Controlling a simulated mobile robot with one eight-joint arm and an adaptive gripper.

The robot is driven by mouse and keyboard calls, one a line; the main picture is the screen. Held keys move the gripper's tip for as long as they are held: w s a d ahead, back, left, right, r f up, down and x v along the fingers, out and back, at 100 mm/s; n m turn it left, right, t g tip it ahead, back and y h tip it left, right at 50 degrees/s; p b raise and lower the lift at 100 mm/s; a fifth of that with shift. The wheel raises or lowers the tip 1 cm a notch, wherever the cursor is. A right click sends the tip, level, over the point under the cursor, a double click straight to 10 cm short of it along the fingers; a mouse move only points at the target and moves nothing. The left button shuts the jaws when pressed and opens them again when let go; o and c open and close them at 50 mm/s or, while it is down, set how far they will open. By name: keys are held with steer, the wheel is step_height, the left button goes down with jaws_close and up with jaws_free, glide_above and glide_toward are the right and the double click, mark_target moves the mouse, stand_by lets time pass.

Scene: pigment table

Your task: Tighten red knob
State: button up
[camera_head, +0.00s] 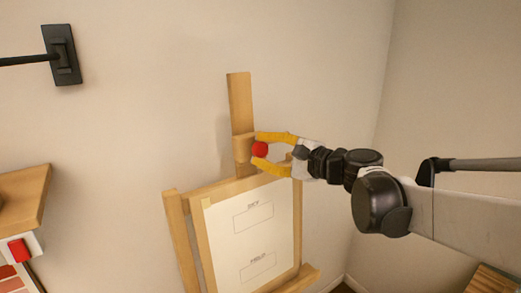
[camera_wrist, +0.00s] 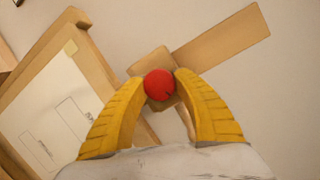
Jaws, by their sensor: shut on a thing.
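The red knob (camera_head: 260,149) sits on the wooden clamp block (camera_head: 243,148) on the upright post of the easel (camera_head: 174,225). In the wrist view the red knob (camera_wrist: 159,85) lies between the two yellow fingers, in front of the block. My gripper (camera_head: 258,149) comes from the right, with one yellow finger above the knob and one below. In the wrist view my gripper (camera_wrist: 160,82) has a finger on each side of the knob and is shut on it. The knob's back side is hidden.
A white sheet (camera_head: 230,235) with two printed boxes rests on the easel below the knob. A wooden shelf (camera_head: 37,190) with a red-and-white item (camera_head: 17,250) under it is at the left. A black wall fixture (camera_head: 62,55) is at the upper left. Bare wall lies behind the easel.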

steer(key=n+h, duration=0.1)
steer(key=n, duration=0.4)
steer(key=shift+r+n+g+p, duration=0.1)
steer(key=shift+n+g+p, duration=0.2)
steer(key=shift+n, duration=0.1)
steer(key=n+h, duration=0.2)
steer(key=n, duration=0.3)
stand_by(0.3)
steer(key=o, duration=1.2)
steer(key=v, duration=1.2)
steer(key=shift+s, duration=0.2)
steer(key=shift+a, duration=0.2)
